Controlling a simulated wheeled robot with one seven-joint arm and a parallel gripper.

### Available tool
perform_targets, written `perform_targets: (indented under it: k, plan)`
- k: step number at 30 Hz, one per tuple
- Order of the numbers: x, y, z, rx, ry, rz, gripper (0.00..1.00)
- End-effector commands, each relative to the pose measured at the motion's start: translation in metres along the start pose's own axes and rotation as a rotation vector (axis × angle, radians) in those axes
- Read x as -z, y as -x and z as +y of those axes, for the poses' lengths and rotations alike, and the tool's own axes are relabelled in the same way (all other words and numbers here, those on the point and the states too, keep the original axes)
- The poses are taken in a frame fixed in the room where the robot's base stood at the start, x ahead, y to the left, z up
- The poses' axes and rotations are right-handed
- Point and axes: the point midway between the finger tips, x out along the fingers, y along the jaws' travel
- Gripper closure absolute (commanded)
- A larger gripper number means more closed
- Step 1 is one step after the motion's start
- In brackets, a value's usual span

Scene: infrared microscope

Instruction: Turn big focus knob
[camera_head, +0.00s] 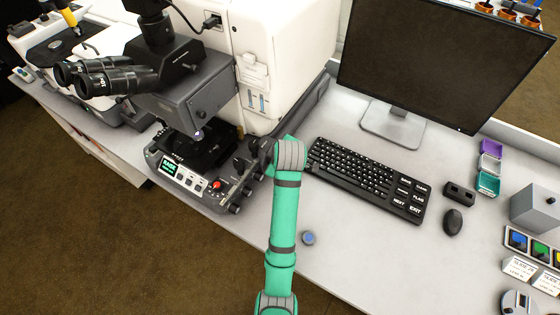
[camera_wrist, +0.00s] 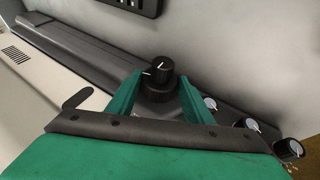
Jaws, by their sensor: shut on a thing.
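The big focus knob (camera_wrist: 160,86) is black and ribbed, with a smaller black knob bearing a white line stacked on top of it. In the wrist view my gripper (camera_wrist: 158,95) has its two green fingers on either side of the big knob, shut on it. In the head view my green arm reaches up to the right side of the microscope base, and my gripper (camera_head: 258,150) is mostly hidden behind my wrist there. The microscope (camera_head: 190,90) stands on the grey table with its black eyepieces to the left.
Several smaller knobs with white marks (camera_wrist: 249,123) lie to the right of my gripper along the dark base. A keyboard (camera_head: 368,177) is close to the right of my arm, with a monitor (camera_head: 440,60) behind it. A small blue cap (camera_head: 308,238) lies on the table (camera_head: 345,265).

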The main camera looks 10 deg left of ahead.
Motion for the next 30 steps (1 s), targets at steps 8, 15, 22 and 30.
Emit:
perform_targets:
  k: [8, 15, 22, 30]
  plan:
    - [0.0005, -0.0043, -0.0033, 0.187, -0.066, -0.003, 0.76]
    - [0.0002, -0.0051, -0.0044, 0.269, -0.098, -0.003, 0.76]
    - [0.0000, -0.0054, -0.0049, 0.294, -0.108, -0.004, 0.76]
    - [0.0002, -0.0054, -0.0056, 0.296, -0.107, -0.004, 0.76]
